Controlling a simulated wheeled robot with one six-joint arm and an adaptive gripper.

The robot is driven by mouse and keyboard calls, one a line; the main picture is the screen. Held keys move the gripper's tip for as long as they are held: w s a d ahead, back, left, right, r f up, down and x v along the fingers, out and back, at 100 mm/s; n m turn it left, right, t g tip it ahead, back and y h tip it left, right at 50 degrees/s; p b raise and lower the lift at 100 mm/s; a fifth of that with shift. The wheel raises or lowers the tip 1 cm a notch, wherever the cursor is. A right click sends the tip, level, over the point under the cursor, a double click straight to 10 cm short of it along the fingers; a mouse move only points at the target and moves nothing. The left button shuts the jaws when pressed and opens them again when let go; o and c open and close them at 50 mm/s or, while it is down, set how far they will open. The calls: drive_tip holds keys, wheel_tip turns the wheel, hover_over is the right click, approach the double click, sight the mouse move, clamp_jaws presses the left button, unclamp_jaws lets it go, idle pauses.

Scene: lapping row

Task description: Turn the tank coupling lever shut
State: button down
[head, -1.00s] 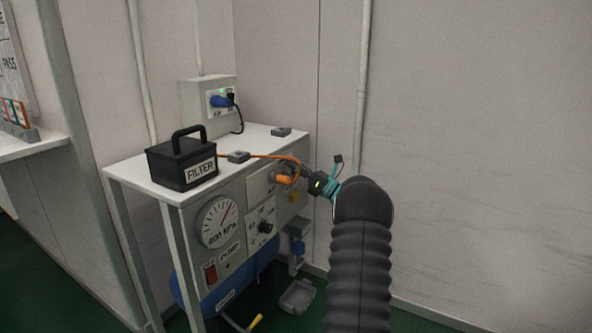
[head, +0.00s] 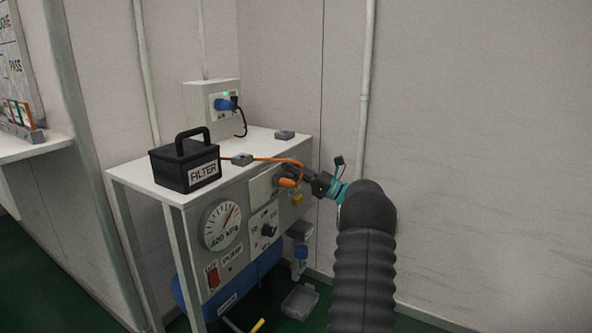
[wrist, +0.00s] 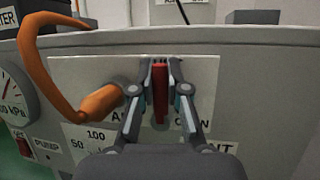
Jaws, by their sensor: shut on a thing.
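In the wrist view a red lever (wrist: 160,94) stands upright in front of a pale plate (wrist: 205,72) on the grey panel. My gripper (wrist: 161,88) is shut on this lever, one finger on each side of it. Lettering below the lever is partly covered by my fingers; part of a word like "OPEN" shows at its lower right. In the head view my gripper (head: 294,172) is at the panel's upper right, and the lever is hidden there. An orange hose (wrist: 42,70) curves down to an orange fitting (wrist: 102,104) left of the lever.
The bench (head: 135,178) carries a black FILTER box (head: 185,165). Its panel has a gauge (head: 220,223), a dark knob (head: 268,230) and a red switch (head: 213,277). A blue tank (head: 262,268) sits below. A grey tray (head: 300,301) lies on the floor.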

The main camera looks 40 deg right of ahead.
drive_tip(key=c, duration=1.2)
unclamp_jaws()
drive_tip(key=shift+o, duration=0.2)
drive_tip(key=v, duration=1.2)
drive_tip(key=shift+f, duration=0.1)
